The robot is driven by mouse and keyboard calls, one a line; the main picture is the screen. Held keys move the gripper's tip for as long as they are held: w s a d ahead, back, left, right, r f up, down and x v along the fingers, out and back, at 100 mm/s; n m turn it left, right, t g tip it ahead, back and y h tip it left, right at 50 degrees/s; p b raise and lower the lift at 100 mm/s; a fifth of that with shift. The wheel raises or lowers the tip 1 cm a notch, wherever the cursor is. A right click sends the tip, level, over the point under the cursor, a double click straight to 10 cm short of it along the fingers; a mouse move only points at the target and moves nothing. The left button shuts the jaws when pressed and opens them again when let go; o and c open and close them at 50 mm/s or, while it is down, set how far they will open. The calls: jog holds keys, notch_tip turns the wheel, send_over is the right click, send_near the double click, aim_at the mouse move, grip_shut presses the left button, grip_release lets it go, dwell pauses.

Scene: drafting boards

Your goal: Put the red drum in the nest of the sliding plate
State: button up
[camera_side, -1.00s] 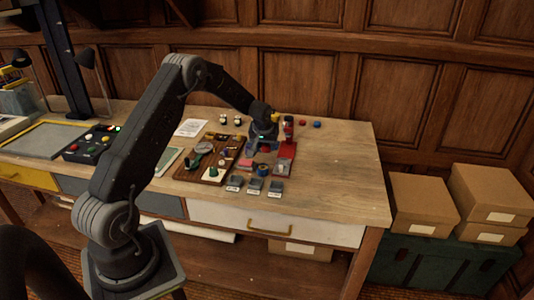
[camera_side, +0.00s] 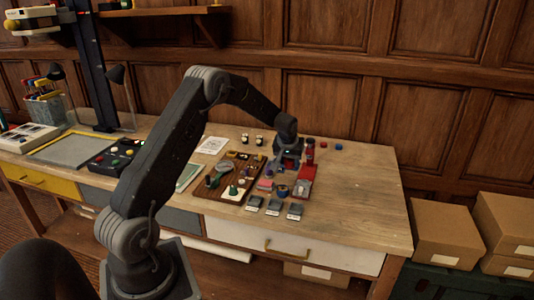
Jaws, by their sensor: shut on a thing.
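My gripper (camera_side: 289,153) is low over the back right of the bench, its fingers small and dark. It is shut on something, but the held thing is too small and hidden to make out. A red upright piece with a dark top (camera_side: 310,152) stands just right of the gripper. I cannot tell whether it is the red drum. A small red round piece (camera_side: 323,145) lies farther right. A red plate-like fixture (camera_side: 307,172) lies in front and right of the gripper; it may be the sliding plate. Its nest cannot be made out.
A brown board with tools (camera_side: 235,178) lies left of the gripper. Several grey blocks (camera_side: 274,206) stand along the front. A blue round piece (camera_side: 283,190) is behind them. A blue piece (camera_side: 338,147) lies at the back. The bench's right end (camera_side: 365,205) is clear.

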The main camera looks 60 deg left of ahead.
send_over(303, 185)
jog(key=shift+s+d+f, duration=0.3)
jog(key=shift+d+f, duration=0.15)
jog(key=shift+f, duration=2.25)
jog(key=shift+f, duration=0.65)
jog(key=o, duration=1.4)
jog(key=shift+s, duration=0.1)
notch_tip(303, 185, up, 7)
